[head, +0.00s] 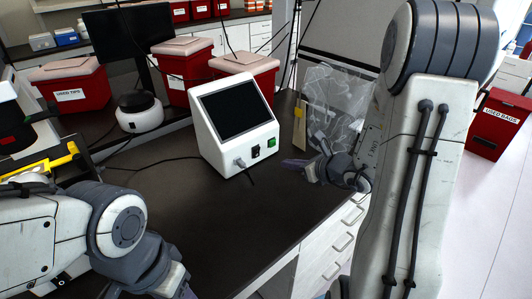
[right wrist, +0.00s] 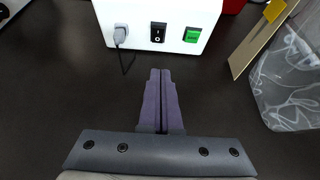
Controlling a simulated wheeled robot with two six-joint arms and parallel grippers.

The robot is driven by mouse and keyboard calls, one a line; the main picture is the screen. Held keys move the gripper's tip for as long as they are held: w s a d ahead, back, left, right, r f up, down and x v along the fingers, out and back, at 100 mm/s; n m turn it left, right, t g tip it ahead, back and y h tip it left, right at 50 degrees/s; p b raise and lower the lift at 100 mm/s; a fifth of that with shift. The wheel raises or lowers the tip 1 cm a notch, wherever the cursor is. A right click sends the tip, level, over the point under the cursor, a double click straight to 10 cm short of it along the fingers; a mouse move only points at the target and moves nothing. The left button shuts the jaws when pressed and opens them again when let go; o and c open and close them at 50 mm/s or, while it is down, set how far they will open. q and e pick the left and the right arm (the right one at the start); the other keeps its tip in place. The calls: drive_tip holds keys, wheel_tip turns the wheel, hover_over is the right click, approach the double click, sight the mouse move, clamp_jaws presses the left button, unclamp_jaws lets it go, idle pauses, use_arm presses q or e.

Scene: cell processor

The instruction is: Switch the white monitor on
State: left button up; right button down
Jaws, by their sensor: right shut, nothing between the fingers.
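The white monitor (head: 212,132) stands on the dark bench with its slanted screen (head: 236,108) dark. Its lower front has a grey plug with a cable (right wrist: 120,36), a black rocker switch marked with a line and a circle (right wrist: 158,32), and a green switch (right wrist: 192,35). My right gripper (right wrist: 160,75) is shut and empty, its purple fingers pointing at the monitor's front below the black switch, with a gap between. In the head view, my right gripper (head: 292,166) is to the right of the monitor. My left arm is at lower left; its fingers cannot be made out.
A clear plastic bag (head: 340,105) and a tan board with a yellow clip (head: 300,125) stand right of the monitor. Red bins (head: 75,92) and a small round white device (head: 140,115) stand behind and left. The bench before the monitor is clear.

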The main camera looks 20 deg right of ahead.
sight(259, 151)
drive_tip(key=p+x, duration=0.1)
drive_tip(key=x, duration=0.6)
drive_tip(key=shift+w+a+f, duration=0.1)
drive_tip(key=shift+w+a, duration=0.05)
drive_tip(key=shift+w+a+r+p, duration=0.2)
drive_tip(key=shift+w+r+p, duration=0.2)
drive_tip(key=shift+w, duration=0.15)
drive_tip(key=shift+w+a+r+p, duration=0.25)
drive_tip(key=shift+w+p, duration=0.1)
drive_tip(key=shift+w, duration=0.2)
drive_tip(key=shift+w+a, duration=0.1)
drive_tip(key=shift+w, duration=0.45)
drive_tip(key=shift+r, duration=0.1)
